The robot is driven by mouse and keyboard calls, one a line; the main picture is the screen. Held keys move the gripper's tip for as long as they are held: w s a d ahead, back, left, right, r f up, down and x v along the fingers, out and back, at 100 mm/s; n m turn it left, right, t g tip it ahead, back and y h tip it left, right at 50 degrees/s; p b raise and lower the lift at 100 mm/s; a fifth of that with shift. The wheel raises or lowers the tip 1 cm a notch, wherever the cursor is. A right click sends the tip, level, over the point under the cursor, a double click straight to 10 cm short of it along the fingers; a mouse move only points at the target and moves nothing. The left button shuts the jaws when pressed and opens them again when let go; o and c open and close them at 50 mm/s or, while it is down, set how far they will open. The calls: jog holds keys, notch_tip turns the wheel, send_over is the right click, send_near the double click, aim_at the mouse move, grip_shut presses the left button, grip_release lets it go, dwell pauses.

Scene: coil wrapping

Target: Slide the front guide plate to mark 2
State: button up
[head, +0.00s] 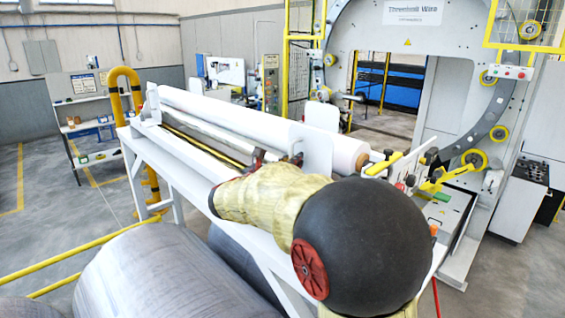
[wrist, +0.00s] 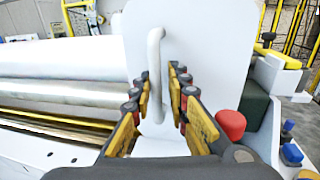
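The front guide plate (wrist: 205,55) is an upright white plate with a pale vertical handle (wrist: 155,62) on its near face. My gripper (wrist: 159,88) is open in front of the plate. Its yellow-and-black fingers stand on either side of the lower part of the handle, with gaps visible. In the head view my gripper (head: 268,160) is small and partly hidden by my arm. I cannot make out mark 2 in either view.
The white roll (head: 225,115) lies along the white frame (head: 180,160). Red (wrist: 230,124) and blue knobs sit right of my gripper. A yellow-handled part (head: 384,164) stands beyond the roll's end. Large grey rolls (head: 165,270) lie below, and the ring machine (head: 450,60) stands behind.

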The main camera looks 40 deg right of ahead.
jog(key=shift+w+f, duration=0.1)
grip_shut()
jog(key=shift+d+f, duration=0.1)
jog(key=shift+f, duration=0.05)
dwell(0.3)
